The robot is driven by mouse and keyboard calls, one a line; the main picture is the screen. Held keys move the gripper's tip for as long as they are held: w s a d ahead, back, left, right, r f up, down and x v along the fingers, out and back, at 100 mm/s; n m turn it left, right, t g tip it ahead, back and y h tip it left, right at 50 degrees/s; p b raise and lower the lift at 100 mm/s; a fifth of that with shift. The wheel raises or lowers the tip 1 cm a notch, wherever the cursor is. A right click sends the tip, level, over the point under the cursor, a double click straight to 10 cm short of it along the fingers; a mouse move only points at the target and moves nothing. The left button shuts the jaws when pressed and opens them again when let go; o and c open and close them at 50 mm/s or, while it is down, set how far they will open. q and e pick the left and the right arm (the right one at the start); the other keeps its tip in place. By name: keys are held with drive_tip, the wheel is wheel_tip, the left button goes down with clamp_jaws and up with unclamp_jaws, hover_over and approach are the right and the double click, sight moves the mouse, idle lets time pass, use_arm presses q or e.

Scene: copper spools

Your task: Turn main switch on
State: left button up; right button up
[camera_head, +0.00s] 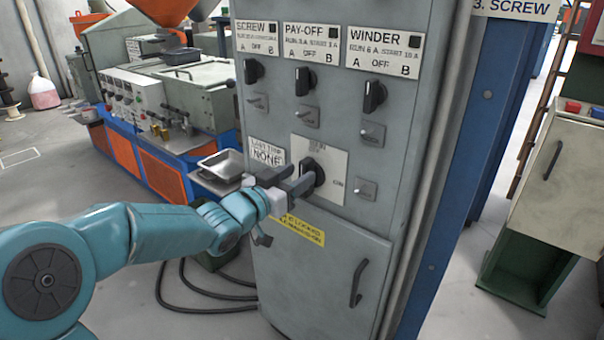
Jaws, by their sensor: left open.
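The main switch (319,171) is a black rotary knob on a pale plate low on the grey cabinet's front. The word ON shows to the right of the knob; the plate's upper label is partly hidden or too small to read. My left gripper (300,182) comes in from the left, with its grey fingers at the knob's left side. The fingers are apart; I cannot tell whether they touch the knob. My right gripper is not in view.
Three black selector knobs labelled SCREW (253,71), PAY-OFF (304,82) and WINDER (374,97) sit above, with small toggles under them. A cabinet door handle (358,283) is below. A metal tray (222,166) on the machine stands left of the cabinet.

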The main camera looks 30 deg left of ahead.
use_arm(q)
drive_tip(key=shift+w+d, duration=0.1)
drive_tip(key=shift+w, duration=1.15)
clamp_jaws()
